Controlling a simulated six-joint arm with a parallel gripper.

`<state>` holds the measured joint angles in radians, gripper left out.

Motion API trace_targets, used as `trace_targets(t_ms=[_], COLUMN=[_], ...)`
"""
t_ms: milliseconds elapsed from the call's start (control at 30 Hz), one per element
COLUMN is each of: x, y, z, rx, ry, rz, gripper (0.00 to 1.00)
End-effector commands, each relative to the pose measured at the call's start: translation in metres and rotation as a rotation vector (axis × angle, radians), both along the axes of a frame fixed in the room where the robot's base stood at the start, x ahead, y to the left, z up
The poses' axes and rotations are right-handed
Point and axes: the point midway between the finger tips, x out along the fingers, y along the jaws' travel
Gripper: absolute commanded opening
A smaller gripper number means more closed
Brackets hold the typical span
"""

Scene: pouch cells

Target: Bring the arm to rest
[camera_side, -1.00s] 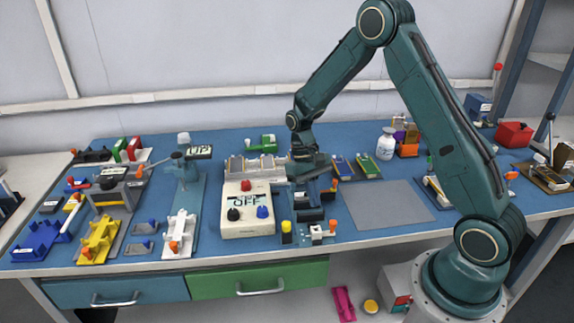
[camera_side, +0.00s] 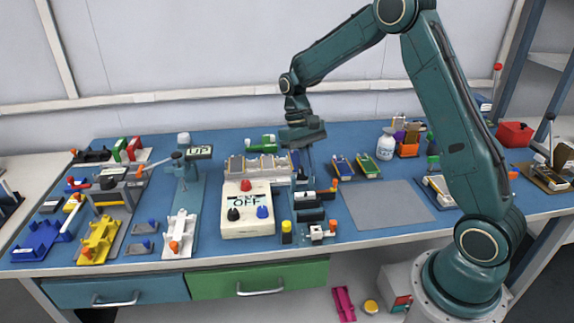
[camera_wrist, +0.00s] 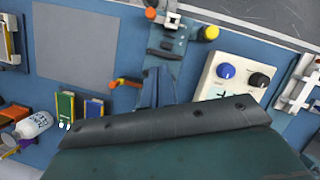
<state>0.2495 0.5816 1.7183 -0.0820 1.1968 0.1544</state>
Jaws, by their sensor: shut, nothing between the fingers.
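My gripper (camera_side: 309,172) is raised above the blue bench, over a narrow fixture (camera_side: 311,212) with dark blocks and orange and yellow knobs. Its fingers point down and are shut with nothing between them. In the wrist view the gripper's fingers (camera_wrist: 157,88) show beyond its dark body, which hides much of the lower picture. The same fixture shows beyond the fingers in that view (camera_wrist: 172,42).
A cream box reading OFF (camera_side: 248,212) stands left of the fixture. A grey mat (camera_side: 382,205) lies to the right, bare. Two small coloured cells (camera_side: 365,167), a white bottle (camera_side: 386,145) and an orange bin (camera_side: 407,150) stand behind it. A lever press (camera_side: 185,185) stands farther left.

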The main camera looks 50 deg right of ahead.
Motion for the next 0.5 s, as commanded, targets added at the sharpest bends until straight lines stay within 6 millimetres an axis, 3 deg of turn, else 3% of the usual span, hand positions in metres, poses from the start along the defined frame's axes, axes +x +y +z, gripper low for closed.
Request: trace_targets(t_ms=[267,500], x=[-0.013,-0.036], y=[0.013,0.030], z=[0.039,0.082], rx=[-0.020,-0.043], ry=[-0.088,-0.202], rz=[0.033,0.078], gripper=[0.00,0.00])
